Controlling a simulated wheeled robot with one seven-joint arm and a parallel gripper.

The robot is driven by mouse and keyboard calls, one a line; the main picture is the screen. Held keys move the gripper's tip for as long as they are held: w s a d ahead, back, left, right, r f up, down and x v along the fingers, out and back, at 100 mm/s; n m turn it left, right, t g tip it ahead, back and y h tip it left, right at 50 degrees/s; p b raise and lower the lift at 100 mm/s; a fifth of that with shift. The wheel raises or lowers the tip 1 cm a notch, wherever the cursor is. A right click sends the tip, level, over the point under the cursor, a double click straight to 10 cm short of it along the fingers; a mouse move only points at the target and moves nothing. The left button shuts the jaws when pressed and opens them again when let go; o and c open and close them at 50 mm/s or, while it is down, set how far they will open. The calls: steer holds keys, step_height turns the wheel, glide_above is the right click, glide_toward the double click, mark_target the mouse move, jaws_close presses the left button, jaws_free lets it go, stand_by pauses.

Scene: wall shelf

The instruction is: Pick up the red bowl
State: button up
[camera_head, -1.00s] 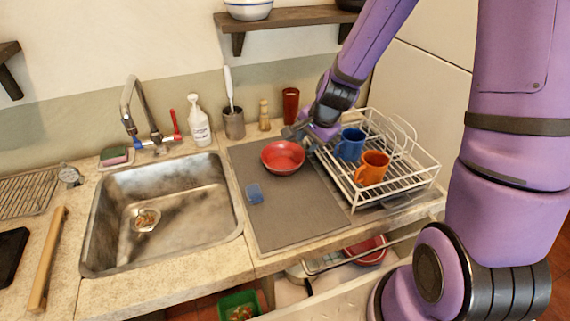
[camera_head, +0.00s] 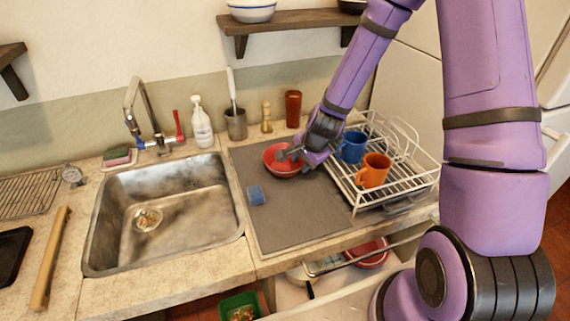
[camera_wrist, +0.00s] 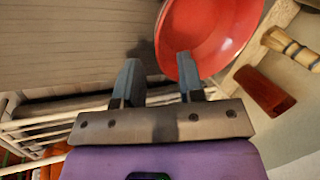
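The red bowl (camera_head: 277,165) sits upright on the grey mat (camera_head: 300,215) beside the sink. It also shows at the top of the wrist view (camera_wrist: 215,30). My gripper (camera_head: 290,154) is over the bowl's right side in the head view. In the wrist view my gripper (camera_wrist: 158,75) has its two fingers apart with nothing held between them. The right finger overlaps the bowl's near rim in that view, and the left finger is outside the bowl over the mat. I cannot tell whether a finger touches the bowl.
A white dish rack (camera_head: 395,193) with a blue mug (camera_head: 352,147) and an orange mug (camera_head: 373,170) stands right of the bowl. A red-brown cup (camera_head: 293,108) and a wooden item (camera_head: 266,118) stand behind. The sink (camera_head: 165,215) is left.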

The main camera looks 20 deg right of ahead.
mark_target(298, 168)
steer(key=shift+x, duration=2.55)
steer(key=shift+w+d, duration=0.1)
steer(key=shift+w, duration=0.05)
jaws_close()
